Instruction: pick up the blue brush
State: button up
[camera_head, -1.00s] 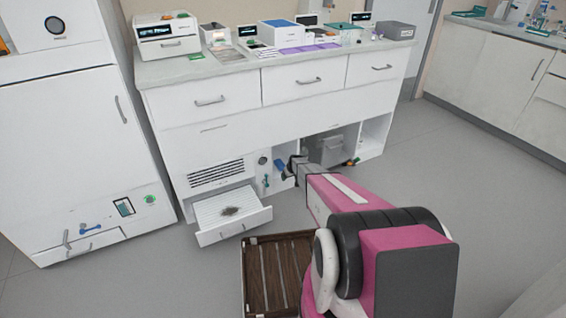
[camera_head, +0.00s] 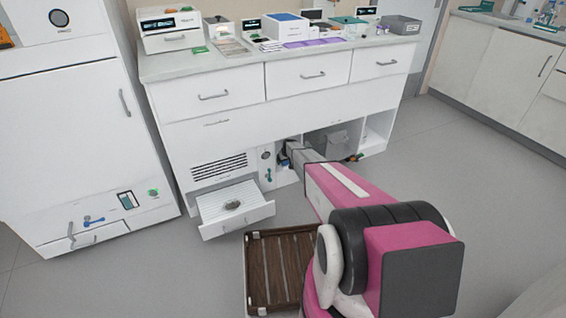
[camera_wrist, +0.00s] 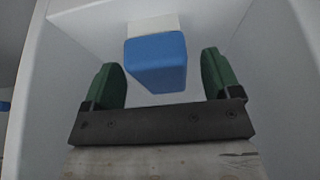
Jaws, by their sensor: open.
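A blue block-like piece with a white part behind it, which looks like the blue brush (camera_wrist: 157,66), shows in the wrist view inside a white-walled compartment. My gripper (camera_wrist: 161,58) is open, with one green finger on each side of the blue piece. Gaps show between it and both fingers. In the head view my arm reaches into the low opening of the white cabinet (camera_head: 230,137). My gripper's fingers and the brush are hidden there.
White compartment walls stand close around my gripper. A drawer (camera_head: 238,224) is pulled out low at the left, with a dark lump in it. A brown slatted tray (camera_head: 262,270) lies on the floor beside my arm. A grey box (camera_head: 338,143) sits in the neighbouring opening.

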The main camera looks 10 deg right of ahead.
jog(key=shift+w+a+f, duration=0.15)
jog(key=shift+w+f, duration=0.4)
jog(key=shift+f, duration=0.05)
jog(key=c, duration=1)
jog(key=shift+c, duration=0.2)
jog(key=shift+r, duration=0.1)
jog(key=shift+s+r, duration=0.1)
jog(key=shift+r, duration=0.1)
jog(key=s+d, duration=0.2)
jog(key=s, duration=0.6)
jog(key=s+d, duration=0.3)
jog(key=s, duration=0.6)
jog(key=shift+d, duration=0.3)
